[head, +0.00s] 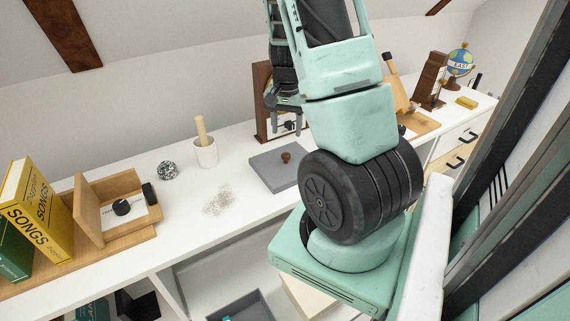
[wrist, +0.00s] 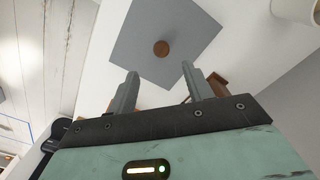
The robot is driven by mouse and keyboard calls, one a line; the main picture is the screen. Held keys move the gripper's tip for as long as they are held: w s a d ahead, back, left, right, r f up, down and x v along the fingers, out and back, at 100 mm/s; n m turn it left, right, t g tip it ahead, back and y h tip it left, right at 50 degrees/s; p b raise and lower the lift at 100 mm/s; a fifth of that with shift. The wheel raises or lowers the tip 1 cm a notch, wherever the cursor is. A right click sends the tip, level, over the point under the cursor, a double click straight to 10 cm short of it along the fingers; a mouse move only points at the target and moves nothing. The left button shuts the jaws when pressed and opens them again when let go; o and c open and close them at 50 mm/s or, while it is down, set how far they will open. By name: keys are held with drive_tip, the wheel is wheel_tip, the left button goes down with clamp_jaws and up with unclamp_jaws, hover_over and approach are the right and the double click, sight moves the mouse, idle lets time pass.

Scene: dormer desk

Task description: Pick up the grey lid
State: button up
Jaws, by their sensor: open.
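The grey lid (head: 270,167) is a flat square plate with a round brown knob (head: 286,157) in its middle. It lies on the white desk, near the centre of the head view, partly beside my arm. In the wrist view the lid (wrist: 140,40) is at the top, with the knob (wrist: 161,48) just beyond and between my fingertips. My gripper (head: 287,125) is above the desk, near the far side of the lid. In the wrist view my gripper (wrist: 159,70) is open and empty, with fingers apart and not touching the knob.
A white mortar with a pestle (head: 205,150) and a speckled ball (head: 168,170) stand left of the lid. A brown-framed object (head: 263,100) stands behind my gripper. Books (head: 38,210) and a wooden box (head: 110,205) are at the left. A grey open tray (head: 240,306) sits below the desk.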

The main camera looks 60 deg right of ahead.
sight(286, 154)
wheel_tip(286, 154, down, 9)
drive_tip(key=shift+w+d+f, duration=0.1)
drive_tip(key=shift+w, duration=0.05)
idle(0.4)
drive_tip(key=c, duration=1.1)
